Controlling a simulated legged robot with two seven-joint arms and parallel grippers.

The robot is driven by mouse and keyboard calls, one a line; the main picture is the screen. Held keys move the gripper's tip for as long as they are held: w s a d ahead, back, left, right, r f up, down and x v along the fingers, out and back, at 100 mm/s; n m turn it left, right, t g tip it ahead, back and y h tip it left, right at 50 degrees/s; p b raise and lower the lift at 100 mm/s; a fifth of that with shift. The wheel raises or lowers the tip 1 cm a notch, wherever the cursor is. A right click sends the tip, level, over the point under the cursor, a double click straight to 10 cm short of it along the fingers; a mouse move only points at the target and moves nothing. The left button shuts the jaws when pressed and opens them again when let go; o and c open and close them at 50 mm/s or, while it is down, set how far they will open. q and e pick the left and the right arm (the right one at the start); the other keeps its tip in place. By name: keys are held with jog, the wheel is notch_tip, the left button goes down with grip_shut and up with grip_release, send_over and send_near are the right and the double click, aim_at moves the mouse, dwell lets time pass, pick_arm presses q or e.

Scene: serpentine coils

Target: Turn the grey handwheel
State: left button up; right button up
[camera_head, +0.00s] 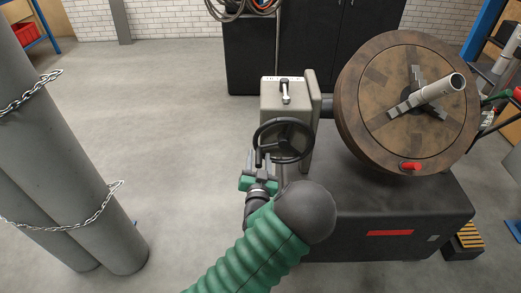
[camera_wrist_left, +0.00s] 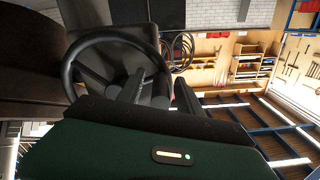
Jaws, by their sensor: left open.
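The handwheel (camera_head: 311,140) is a dark grey ring with spokes on the front of a pale grey machine box (camera_head: 270,97). In the left wrist view the handwheel (camera_wrist_left: 115,39) fills the upper left, just beyond the fingers. My left gripper (camera_head: 261,163), with a green body, is at the lower left of the rim. In the wrist view its two dark fingers (camera_wrist_left: 160,80) stand apart, with the rim's right side near them. I cannot tell whether they touch the rim. My green sleeved forearm hides part of the machine below the wheel. My right gripper is not in view.
A large round brown faceplate (camera_head: 365,75) with a grey jaw chuck and a red handle (camera_head: 410,166) stands right of the wheel. Below is a dark base (camera_head: 430,205). Chained grey cylinders (camera_head: 60,150) stand at left. The floor between is clear.

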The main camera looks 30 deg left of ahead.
pick_arm(q)
jog(key=shift+a, duration=0.1)
jog(key=shift+s+r, duration=0.15)
jog(key=shift+c, duration=0.4)
jog(key=shift+d, duration=0.3)
jog(key=c, duration=0.5)
jog(key=shift+a, duration=0.1)
grip_shut()
